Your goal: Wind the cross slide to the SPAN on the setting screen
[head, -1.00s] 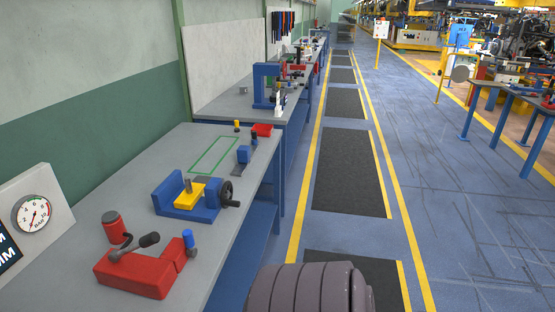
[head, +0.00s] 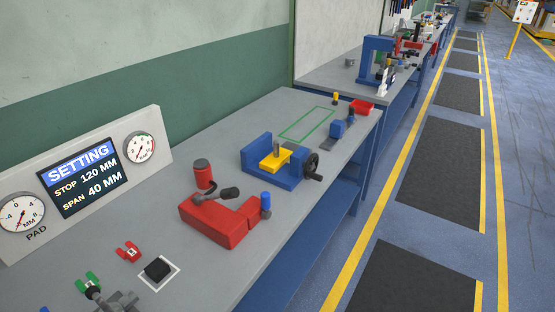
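The setting screen (head: 83,176) stands on a grey panel at the left. It reads STOP 120 MM and SPAN 40 MM. The cross slide is a blue base (head: 286,181) on the bench with a yellow slide block (head: 272,163) in it and a grey post on top. A black handwheel (head: 311,166) with a side handle is on its right end. A dial marked MM (head: 19,213) is left of the screen, with another dial (head: 140,149) to its right; their exact readings are too small to tell. Neither of my grippers is in view.
A red fixture (head: 217,222) with a dark lever sits in front of the slide. Floor mats (head: 437,176) lie to the right.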

